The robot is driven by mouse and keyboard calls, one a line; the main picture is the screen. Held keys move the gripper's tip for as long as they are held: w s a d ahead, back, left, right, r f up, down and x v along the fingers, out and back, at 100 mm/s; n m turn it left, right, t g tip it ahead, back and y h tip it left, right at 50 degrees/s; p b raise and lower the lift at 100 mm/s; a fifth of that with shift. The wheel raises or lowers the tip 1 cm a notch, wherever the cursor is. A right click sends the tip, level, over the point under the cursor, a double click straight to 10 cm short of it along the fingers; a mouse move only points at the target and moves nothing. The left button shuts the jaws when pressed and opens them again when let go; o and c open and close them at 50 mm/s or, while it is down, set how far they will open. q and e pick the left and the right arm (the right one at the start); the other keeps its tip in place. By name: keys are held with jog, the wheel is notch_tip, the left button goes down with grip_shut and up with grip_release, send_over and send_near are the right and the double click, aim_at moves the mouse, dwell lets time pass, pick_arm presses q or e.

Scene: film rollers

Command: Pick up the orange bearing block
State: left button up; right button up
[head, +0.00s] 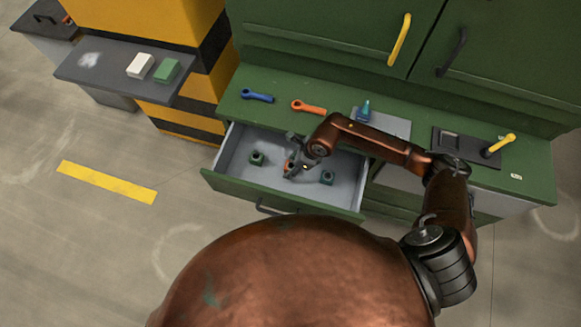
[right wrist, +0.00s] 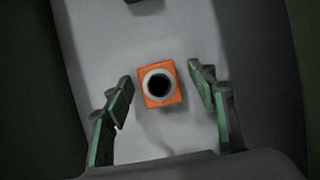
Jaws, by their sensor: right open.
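The orange bearing block (right wrist: 160,85) has a pale ring around a dark hole. In the right wrist view it lies on the grey drawer floor, between the spread fingers and touching neither. My right gripper (right wrist: 160,98) is open and empty above it. In the head view my right gripper (head: 296,172) reaches down into the open drawer (head: 236,185) and hides most of the block; only a bit of orange (head: 288,165) shows. My left gripper is not in view.
Two dark green blocks, one on the left (head: 257,159) and one on the right (head: 327,177), lie in the same drawer. Its walls stand close around.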

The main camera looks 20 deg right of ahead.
jog(key=shift+f, duration=0.1)
jog(key=shift+c, duration=0.7)
jog(key=shift+w, duration=0.1)
grip_shut()
